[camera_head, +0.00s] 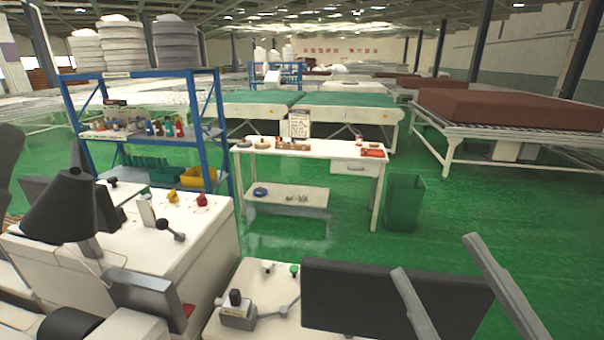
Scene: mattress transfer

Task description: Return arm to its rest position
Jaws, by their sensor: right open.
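My right gripper (436,255) is at the lower right of the head view, with two long grey fingers spread apart and nothing between them. Its fingers rise in front of a dark flat panel (345,295) at the bottom. I cannot tell whether they touch the panel. My left gripper is not in view. A brown mattress (500,108) lies flat on a white-framed roller table (447,163) at the right, well beyond my right gripper.
A white workbench (340,150) with small items stands in the middle, beside a green bin (404,202). A blue shelf rack (222,125) and white machines (150,240) are at the left. Green floor (500,215) is open at the right.

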